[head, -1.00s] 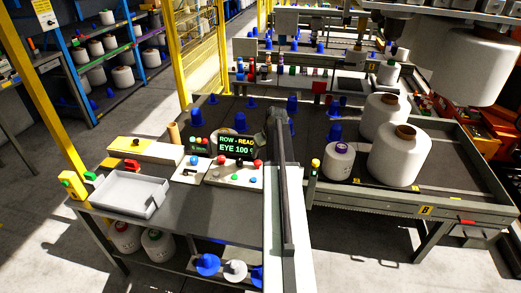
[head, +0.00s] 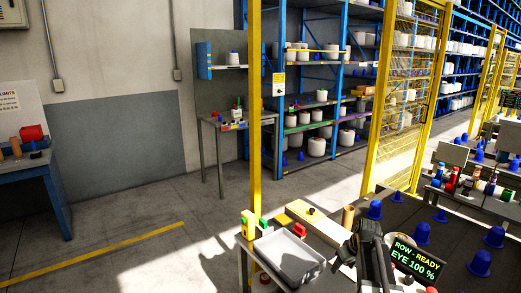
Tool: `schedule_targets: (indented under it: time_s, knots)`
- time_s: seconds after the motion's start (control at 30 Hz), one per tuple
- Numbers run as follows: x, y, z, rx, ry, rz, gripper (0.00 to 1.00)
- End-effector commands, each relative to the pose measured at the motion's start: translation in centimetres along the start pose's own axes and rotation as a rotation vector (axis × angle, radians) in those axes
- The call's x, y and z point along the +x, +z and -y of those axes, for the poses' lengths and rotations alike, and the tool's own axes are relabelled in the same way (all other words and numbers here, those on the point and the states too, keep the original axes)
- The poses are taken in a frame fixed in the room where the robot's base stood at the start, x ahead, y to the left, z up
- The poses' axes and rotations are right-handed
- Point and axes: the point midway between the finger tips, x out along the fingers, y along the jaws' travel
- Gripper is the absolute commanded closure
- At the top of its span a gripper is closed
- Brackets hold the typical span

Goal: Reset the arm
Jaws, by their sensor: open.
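My gripper (head: 369,230) shows as a dark shape at the lower right of the head view, at the end of my dark arm. It is open, and I see nothing held in it. It appears just left of the black display (head: 418,263) reading "ROW - READY, EYE 100 %" and right of the grey tray (head: 318,262). The fingertips are small and dark, so their exact gap is hard to make out.
A tan cylinder (head: 348,217) stands behind my gripper, and blue cones (head: 480,263) stand on the dark surface at right. A yellow post (head: 254,110) rises behind the bench. Shelves of bobbins (head: 316,147) stand further back.

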Motion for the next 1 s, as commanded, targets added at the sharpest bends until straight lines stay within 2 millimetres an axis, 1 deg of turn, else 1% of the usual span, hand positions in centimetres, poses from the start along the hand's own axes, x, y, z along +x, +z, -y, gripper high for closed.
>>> schedule_targets:
  time_s: [0.03, 0.07, 0.1, 0.17, 0.2, 0.27, 0.3, 0.33, 0.37, 0.4, 0.47, 0.6, 1.0]
  knots:
    - [0.2, 0.0, 5.1, -0.043, -0.021, 0.022, 0.41]
    - [0.2, 0.1, 7.6, -0.059, -0.029, 0.036, 0.41]
    - [0.2, 0.5, 10.9, -0.077, -0.04, 0.06, 0.41]
    - [0.1, 1.6, 15.6, -0.096, -0.051, 0.098, 0.41]
    - [-0.1, 2.6, 18.4, -0.099, -0.054, 0.125, 0.41]
    - [-0.6, 4.6, 21.8, -0.088, -0.052, 0.171, 0.41]
    - [-1.1, 6.2, 23.3, -0.065, -0.044, 0.203, 0.41]
    - [-1.4, 7.5, 23.9, -0.034, -0.033, 0.229, 0.41]
    - [-1.8, 8.8, 24.0, 0.005, -0.021, 0.254, 0.41]
    - [-2.3, 10.2, 23.7, 0.064, -0.002, 0.284, 0.41]
    - [-2.7, 11.4, 23.5, 0.141, 0.021, 0.319, 0.41]
    - [-2.7, 11.5, 23.3, 0.221, 0.036, 0.339, 0.41]
    - [-2.6, 11.4, 23.3, 0.221, 0.035, 0.336, 0.41]
